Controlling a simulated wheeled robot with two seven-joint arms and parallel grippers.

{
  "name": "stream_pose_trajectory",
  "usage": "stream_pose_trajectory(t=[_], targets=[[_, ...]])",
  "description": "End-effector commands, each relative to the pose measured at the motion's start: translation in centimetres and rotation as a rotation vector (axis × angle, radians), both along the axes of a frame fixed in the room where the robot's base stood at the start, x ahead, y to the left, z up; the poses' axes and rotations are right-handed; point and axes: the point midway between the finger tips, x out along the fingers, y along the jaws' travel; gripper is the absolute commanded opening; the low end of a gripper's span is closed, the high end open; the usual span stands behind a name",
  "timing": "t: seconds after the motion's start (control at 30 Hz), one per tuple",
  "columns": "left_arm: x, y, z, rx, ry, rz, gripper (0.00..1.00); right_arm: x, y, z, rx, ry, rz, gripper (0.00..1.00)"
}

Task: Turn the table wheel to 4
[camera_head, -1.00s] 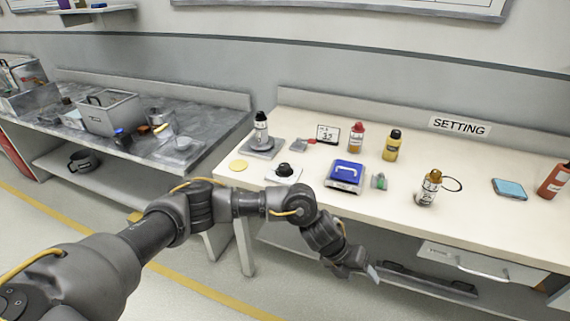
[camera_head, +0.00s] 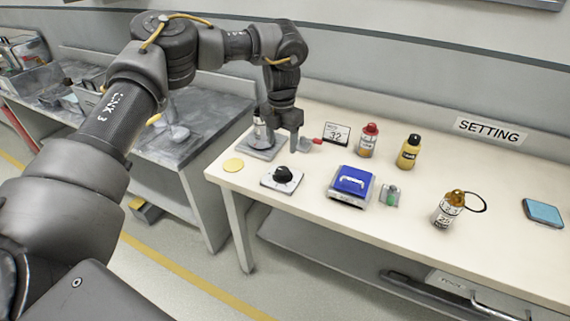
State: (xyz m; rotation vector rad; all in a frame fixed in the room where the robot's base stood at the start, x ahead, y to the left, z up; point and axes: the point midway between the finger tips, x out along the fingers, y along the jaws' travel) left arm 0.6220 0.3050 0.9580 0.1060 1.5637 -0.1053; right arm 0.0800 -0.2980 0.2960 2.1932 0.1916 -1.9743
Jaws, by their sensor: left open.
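The wheel looks to be the black knob (camera_head: 283,174) on a white square dial plate (camera_head: 271,184), lying near the table's left front. The marks on the plate are too small to read, so I cannot tell its setting. My left gripper (camera_head: 282,140) points down above the table, a little behind the knob in the picture and apart from it. Its jaws are open with nothing between them. It partly hides a bottle on a grey plate (camera_head: 252,152). My right gripper is not in view.
On the white table (camera_head: 430,254) stand a small number card (camera_head: 337,134), a red-capped bottle (camera_head: 368,141), a yellow bottle (camera_head: 409,152) and a blue-topped box (camera_head: 352,184). The table's front strip is clear.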

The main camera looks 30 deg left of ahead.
Motion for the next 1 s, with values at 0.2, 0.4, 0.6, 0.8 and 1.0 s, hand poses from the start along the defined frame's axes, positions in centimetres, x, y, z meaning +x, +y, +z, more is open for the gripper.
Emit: stream_pose_trajectory(t=[0.2, 0.4, 0.6, 0.8, 1.0], targets=[[0.0, 0.0, -3.4, 0.001, 0.005, -0.001, 0.59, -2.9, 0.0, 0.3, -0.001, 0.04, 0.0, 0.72], [0.0, -0.1, -7.1, 0.002, 0.005, 0.0, 0.59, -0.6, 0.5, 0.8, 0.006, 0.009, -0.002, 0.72], [0.1, -0.1, -9.6, 0.0, 0.003, 0.0, 0.59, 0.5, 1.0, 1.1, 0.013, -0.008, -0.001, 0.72], [0.1, -0.1, -10.5, 0.0, 0.001, 0.0, 0.59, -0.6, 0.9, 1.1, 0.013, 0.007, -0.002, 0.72], [0.1, -0.1, -10.6, 0.0, 0.001, 0.0, 0.59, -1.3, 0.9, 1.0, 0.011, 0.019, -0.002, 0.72]])
